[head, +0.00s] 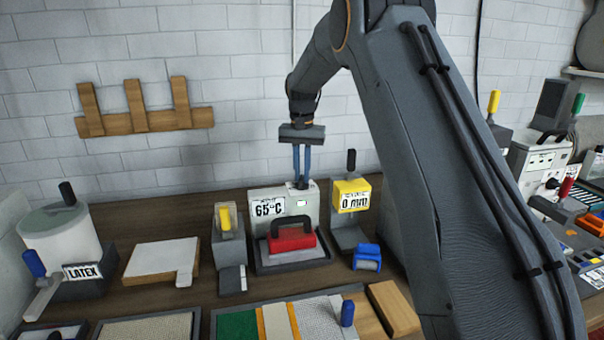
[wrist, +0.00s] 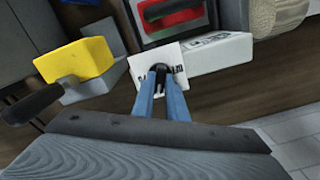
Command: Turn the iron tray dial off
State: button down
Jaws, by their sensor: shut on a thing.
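The iron tray (head: 297,263) is a dark tray with a white-grey control box (head: 268,225) behind it. The box's display reads 65°C. A red iron (head: 292,238) with a dark handle rests in the tray; it also shows in the wrist view (wrist: 178,22). My gripper (head: 301,182) points down at the top of the box, with its blue fingers shut on the small black dial. In the wrist view the dial (wrist: 158,68) sits on a white plate (wrist: 150,85) between the fingertips (wrist: 161,80). The fingers partly hide it.
A yellow block device reading 0 mm (head: 351,195) with a black lever stands close on the right. A grey holder with a yellow-topped part (head: 227,236) stands on the left. A blue item (head: 367,257) lies front right. The brick wall is behind.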

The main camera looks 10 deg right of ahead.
jog(key=n+b, duration=0.1)
jog(key=n, duration=0.5)
jog(key=shift+n, duration=0.4)
jog(key=n, duration=0.6)
jog(key=shift+r, duration=0.1)
jog(key=n, duration=0.5)
jog(key=shift+w+n+b, duration=0.1)
jog(key=shift+n+b, duration=0.25)
jog(key=shift+n, duration=2.25)
jog(key=c, duration=1.8)
grip_release()
jog(key=shift+o, duration=0.2)
